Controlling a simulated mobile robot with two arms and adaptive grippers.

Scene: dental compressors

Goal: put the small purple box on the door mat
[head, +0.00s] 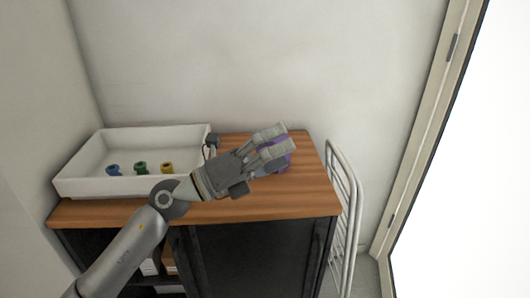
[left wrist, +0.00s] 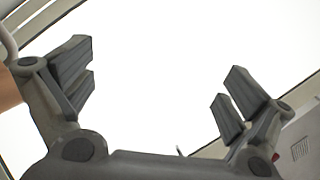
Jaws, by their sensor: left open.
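The small purple box (head: 283,166) is on the wooden cabinet top, partly hidden by my left gripper (head: 287,138) in the head view. The gripper is open, with its fingers in front of or over the box; I cannot tell whether they touch it. In the left wrist view, my left gripper (left wrist: 158,88) has its fingers wide apart with only a bright white area between them, and the box does not show there. The door mat is not in view. My right gripper is not in view.
A white tray (head: 76,185) with blue, green and yellow small items stands on the left of the wooden cabinet top (head: 315,190). A white metal rack (head: 355,200) stands right of the cabinet. A bright doorway is at the far right.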

